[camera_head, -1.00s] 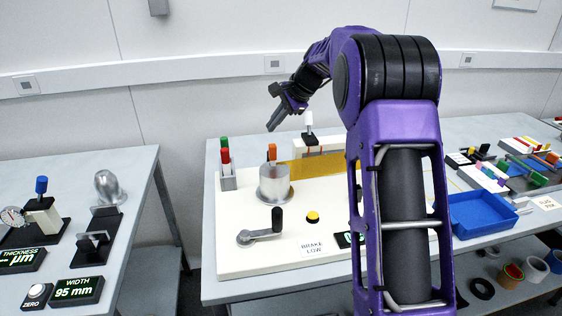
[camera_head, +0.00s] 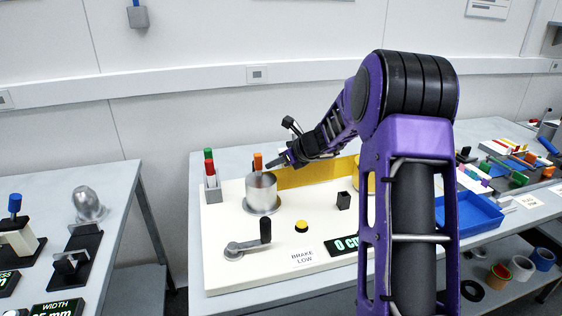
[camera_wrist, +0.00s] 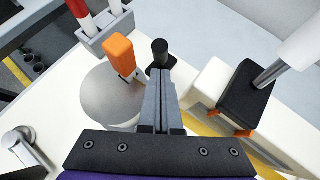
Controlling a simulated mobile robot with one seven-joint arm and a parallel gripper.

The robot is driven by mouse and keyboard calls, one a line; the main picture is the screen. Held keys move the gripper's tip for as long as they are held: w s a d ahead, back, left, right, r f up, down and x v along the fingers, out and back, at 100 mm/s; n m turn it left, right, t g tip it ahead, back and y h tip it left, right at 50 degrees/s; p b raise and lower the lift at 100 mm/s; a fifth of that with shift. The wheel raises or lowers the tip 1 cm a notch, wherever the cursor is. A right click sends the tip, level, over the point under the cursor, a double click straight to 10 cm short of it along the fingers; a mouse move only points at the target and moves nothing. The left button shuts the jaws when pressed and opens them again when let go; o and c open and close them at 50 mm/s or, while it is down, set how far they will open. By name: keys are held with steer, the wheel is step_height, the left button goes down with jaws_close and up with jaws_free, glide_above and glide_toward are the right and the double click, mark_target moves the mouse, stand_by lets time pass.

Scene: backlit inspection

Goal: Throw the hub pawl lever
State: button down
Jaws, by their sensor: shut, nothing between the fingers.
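An orange lever (camera_head: 258,161) stands up at the silver drum-shaped hub (camera_head: 261,190) on the white board. In the wrist view the orange lever (camera_wrist: 122,54) rises beside the round metal hub top (camera_wrist: 112,98). My gripper (camera_head: 280,163) is low, just right of the orange lever in the head view. In the wrist view its fingers (camera_wrist: 162,82) are together with nothing between them, to the right of the lever with a small gap. A short black post (camera_wrist: 160,50) stands just beyond the fingertips. Whether the fingers touch that post I cannot tell.
A crank with a black grip (camera_head: 262,234) and a yellow button (camera_head: 301,226) sit in front of the hub. A holder (camera_head: 211,190) with coloured sticks is left of it. In the wrist view a black block (camera_wrist: 246,95) with a pale rod stands close to the right.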

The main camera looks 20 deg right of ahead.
steer(key=shift+x, duration=1.9)
